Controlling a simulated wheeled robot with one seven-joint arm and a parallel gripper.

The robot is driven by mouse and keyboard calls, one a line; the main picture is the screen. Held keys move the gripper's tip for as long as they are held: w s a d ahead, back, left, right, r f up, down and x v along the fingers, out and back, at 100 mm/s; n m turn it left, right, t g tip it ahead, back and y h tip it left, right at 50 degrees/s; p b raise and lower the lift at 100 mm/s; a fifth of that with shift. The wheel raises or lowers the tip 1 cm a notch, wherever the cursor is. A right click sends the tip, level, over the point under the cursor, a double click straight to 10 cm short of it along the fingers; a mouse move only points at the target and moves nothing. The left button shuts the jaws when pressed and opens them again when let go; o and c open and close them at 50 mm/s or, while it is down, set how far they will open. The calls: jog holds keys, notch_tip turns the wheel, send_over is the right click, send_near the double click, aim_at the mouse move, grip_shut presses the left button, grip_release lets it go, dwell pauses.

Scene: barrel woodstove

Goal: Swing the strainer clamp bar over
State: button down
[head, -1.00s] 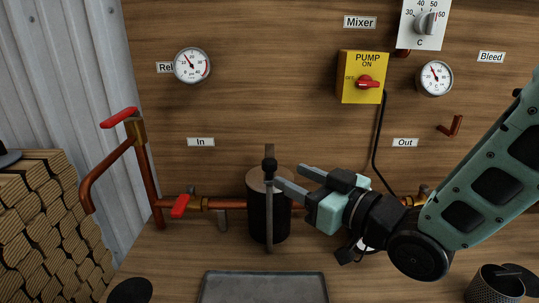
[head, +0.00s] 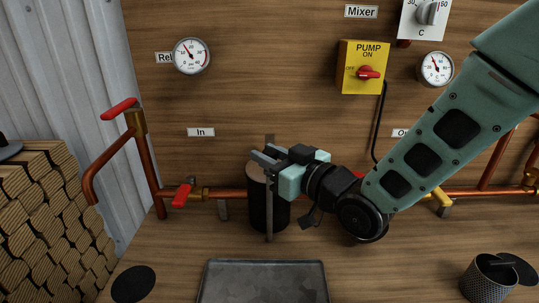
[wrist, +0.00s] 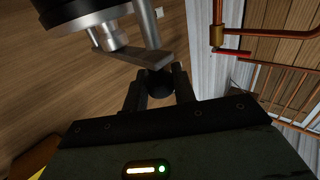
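The strainer is a dark cylinder (head: 266,212) in the pipe run at the middle of the head view. My gripper (head: 262,153) is at the strainer's top, reaching in from the right. In the wrist view its two fingers lie on either side of the knob and appear closed on it. In the head view the fingers hide the knob.
A grey tray (head: 263,262) lies in front of the strainer. A red valve handle (head: 182,195) is close on its left, and a bent copper pipe (head: 108,170) stands farther left. A mesh basket (head: 487,283) is at the lower right. The yellow pump switch (head: 361,67) is on the wall above.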

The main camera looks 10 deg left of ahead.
jog(key=shift+w+d+n+g+y+p, duration=0.15)
jog(key=shift+w+d+n+g+y, duration=0.3)
jog(key=shift+d+n+g, duration=0.5)
jog(key=shift+w+d+n+g+y+p, duration=0.2)
jog(key=shift+w+d+n+g+y, duration=0.25)
jog(key=shift+d+g, duration=0.55)
jog(key=shift+w+d+n+g+y+p, duration=0.15)
jog(key=shift+w+d+n+g+y, duration=0.2)
jog(key=shift+d+n+g, duration=0.65)
jog(key=shift+s+a+g, duration=0.1)
jog(key=shift+a+g, duration=0.15)
jog(key=shift+a, duration=0.15)
jog(key=c, duration=1.2)
grip_release()
jog(key=shift+o, duration=0.2)
jog(key=s+d+b, duration=0.1)
jog(key=s+d, duration=0.2)
jog(key=d, duration=1.4)
jog(key=shift+d, duration=0.1)
